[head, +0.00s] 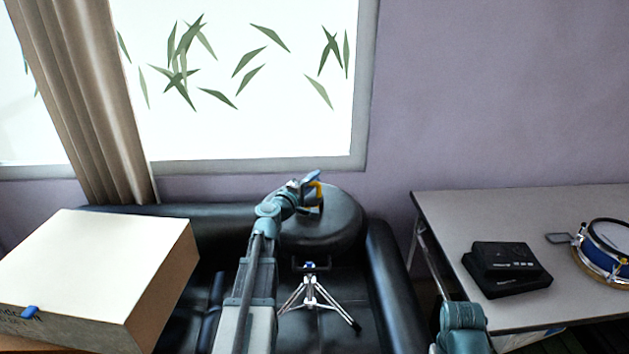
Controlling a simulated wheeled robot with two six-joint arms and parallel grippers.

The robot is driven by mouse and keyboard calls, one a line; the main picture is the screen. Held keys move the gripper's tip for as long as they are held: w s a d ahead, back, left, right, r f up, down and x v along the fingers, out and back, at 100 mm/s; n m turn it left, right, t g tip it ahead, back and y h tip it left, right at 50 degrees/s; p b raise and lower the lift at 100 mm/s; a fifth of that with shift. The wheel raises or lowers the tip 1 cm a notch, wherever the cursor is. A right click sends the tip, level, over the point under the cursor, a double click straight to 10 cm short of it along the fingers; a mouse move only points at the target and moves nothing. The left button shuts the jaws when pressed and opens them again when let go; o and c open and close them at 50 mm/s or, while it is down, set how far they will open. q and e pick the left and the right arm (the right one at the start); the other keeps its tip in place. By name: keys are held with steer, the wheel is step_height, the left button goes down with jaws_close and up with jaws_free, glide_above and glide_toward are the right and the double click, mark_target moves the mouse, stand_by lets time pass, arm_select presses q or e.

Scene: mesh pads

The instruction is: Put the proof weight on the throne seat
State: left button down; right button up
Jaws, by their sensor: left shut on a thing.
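The drum throne has a round black seat (345,222) on a chrome tripod with a blue part under the seat. My left arm reaches up from the bottom, and its gripper (311,192) is over the left part of the seat.
A black sofa (386,275) surrounds the throne. At right, a grey table (450,215) bears a black device (507,268) and a blue drum (604,250).

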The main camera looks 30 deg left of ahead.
arm_select(q)
steer(key=shift+f, duration=0.1)
steer(key=c, duration=0.8)
jaws_free()
steer(key=shift+s+r, duration=0.1)
steer(key=shift+r, duration=0.1)
steer(key=s, duration=1.2)
steer(key=shift+a, duration=0.15)
